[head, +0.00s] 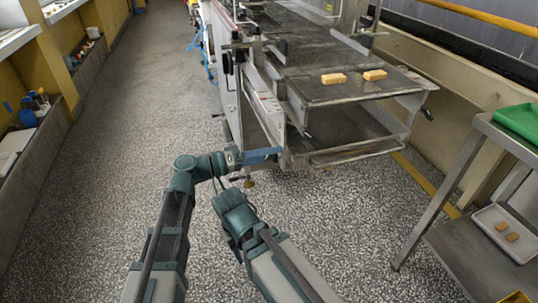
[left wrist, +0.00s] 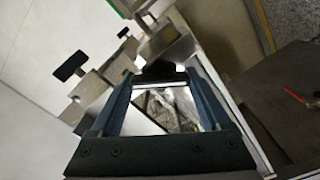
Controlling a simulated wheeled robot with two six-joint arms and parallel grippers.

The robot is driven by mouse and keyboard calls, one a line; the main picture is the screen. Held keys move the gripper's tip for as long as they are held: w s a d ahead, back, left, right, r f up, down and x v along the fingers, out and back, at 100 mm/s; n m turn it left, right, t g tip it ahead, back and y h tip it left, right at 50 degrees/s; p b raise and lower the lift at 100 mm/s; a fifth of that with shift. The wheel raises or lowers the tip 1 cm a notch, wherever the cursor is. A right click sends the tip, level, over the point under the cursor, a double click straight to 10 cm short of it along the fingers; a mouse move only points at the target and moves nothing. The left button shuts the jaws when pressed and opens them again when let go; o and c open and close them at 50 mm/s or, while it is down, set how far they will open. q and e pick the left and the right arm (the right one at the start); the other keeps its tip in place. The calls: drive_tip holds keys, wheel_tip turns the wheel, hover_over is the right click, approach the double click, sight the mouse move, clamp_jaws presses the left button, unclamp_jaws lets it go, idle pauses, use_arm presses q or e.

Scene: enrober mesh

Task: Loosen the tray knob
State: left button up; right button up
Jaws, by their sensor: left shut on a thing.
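My left gripper (head: 265,155) is at the lower left front corner of the steel enrober machine (head: 345,153). In the left wrist view its two blue fingers (left wrist: 162,75) close in on a black knob (left wrist: 160,70), which I take for the tray knob. The knob sits between the fingertips, against a metal part, and is partly covered by them. In the head view this knob is hidden behind the gripper. My right arm (head: 235,212) reaches up beside the left one, and its gripper cannot be made out.
Two orange-brown bars (head: 333,78) lie on the machine's mesh belt. A black T-handle (left wrist: 70,66) stands near the fingers. At the right, a steel table (head: 485,125) holds a green tray (head: 520,121) above a white tray (head: 486,222). The floor at left is clear.

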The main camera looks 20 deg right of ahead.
use_arm(q)
drive_tip(key=n, duration=0.7)
drive_tip(key=shift+w+f, duration=0.1)
drive_tip(key=shift+f, duration=0.05)
idle(0.4)
drive_tip(key=o, duration=1.2)
drive_tip(key=a, duration=1.4)
drive_tip(key=shift+s, duration=0.25)
